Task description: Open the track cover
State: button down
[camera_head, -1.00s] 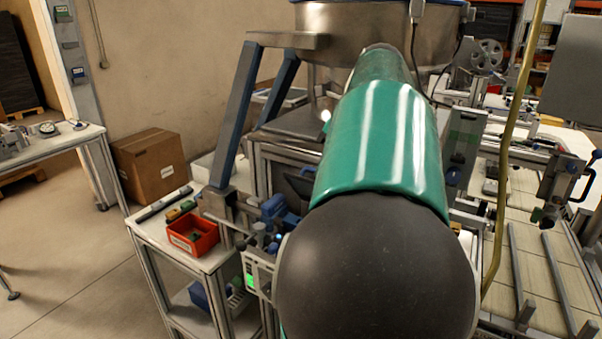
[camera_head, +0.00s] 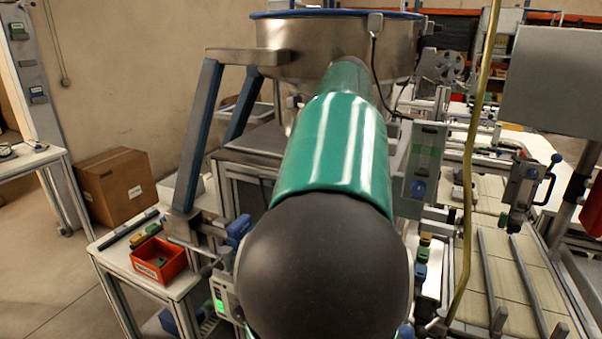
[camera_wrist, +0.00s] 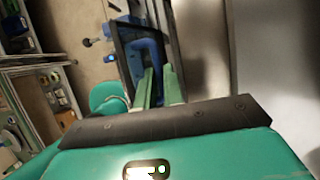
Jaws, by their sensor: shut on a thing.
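My gripper (camera_wrist: 158,86) shows in the wrist view as two green fingers reaching into a dark-framed part, which looks like the track cover (camera_wrist: 122,57). The fingers are close together and shut on it, though the exact contact is hard to see. A blue piece (camera_wrist: 150,54) shows within the dark frame, right by the fingertips. The frame stands tilted in this view. In the head view my own arm hides the gripper and the cover.
A large steel bowl (camera_head: 320,42) stands behind my arm, and a smooth metal wall (camera_wrist: 268,60) is close right of the gripper. A red bin (camera_head: 158,262) sits on a side table at left. A yellow hose (camera_head: 470,190) hangs at right. Open floor lies at left.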

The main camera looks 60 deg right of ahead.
jog(key=shift+f, duration=0.25)
jog(key=c, duration=1.5)
grip_release()
jog(key=shift+r, duration=0.25)
jog(key=shift+a, duration=0.1)
